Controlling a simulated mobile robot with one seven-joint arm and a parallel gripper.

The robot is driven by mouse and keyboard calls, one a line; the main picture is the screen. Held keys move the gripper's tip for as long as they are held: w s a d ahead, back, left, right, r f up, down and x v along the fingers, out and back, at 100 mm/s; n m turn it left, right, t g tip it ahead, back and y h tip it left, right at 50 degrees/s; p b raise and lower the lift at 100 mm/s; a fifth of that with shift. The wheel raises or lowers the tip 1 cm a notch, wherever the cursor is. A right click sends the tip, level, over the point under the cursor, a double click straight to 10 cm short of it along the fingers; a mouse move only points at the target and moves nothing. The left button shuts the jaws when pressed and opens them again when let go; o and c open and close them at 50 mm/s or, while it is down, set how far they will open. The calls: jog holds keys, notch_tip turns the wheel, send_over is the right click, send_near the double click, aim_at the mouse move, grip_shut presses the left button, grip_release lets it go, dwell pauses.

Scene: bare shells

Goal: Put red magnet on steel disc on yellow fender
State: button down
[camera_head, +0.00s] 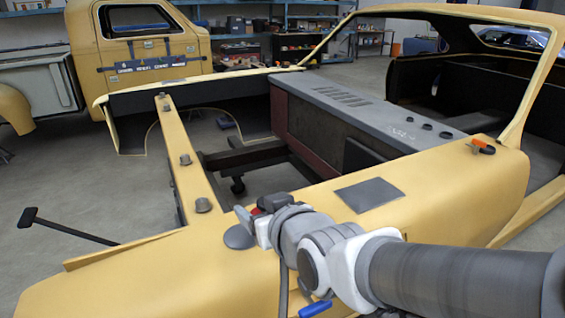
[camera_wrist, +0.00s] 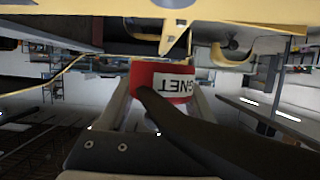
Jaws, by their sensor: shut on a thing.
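The red magnet (camera_wrist: 147,77) with a white label reading part of "MAGNET" upside down is between my gripper's fingers in the wrist view. A dark long shape covers part of it. In the head view only a small red patch of the magnet (camera_head: 257,211) shows. I cannot tell whether the magnet touches anything.
A dark square mat (camera_head: 369,194) and an orange-handled clamp (camera_head: 482,145) are on the fender to the right. Several grey knobs, one the near knob (camera_head: 203,205), line the narrow yellow rail. The engine bay (camera_head: 255,183) is open beyond. A blue-handled tool (camera_head: 315,308) shows below my arm.

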send_over(238, 227)
jog(key=f, duration=0.6)
jog(key=shift+s+d+f+b, duration=0.1)
jog(key=shift+s+f+b, duration=0.15)
jog(key=shift+s+b, duration=0.1)
jog(key=shift+w+f, duration=0.3)
jog(key=shift+f, duration=1.85)
jog(key=shift+f+b, duration=0.25)
jog(key=shift+b, duration=0.25)
jog(key=shift+c, duration=0.4)
grip_release()
jog(key=shift+r, duration=0.15)
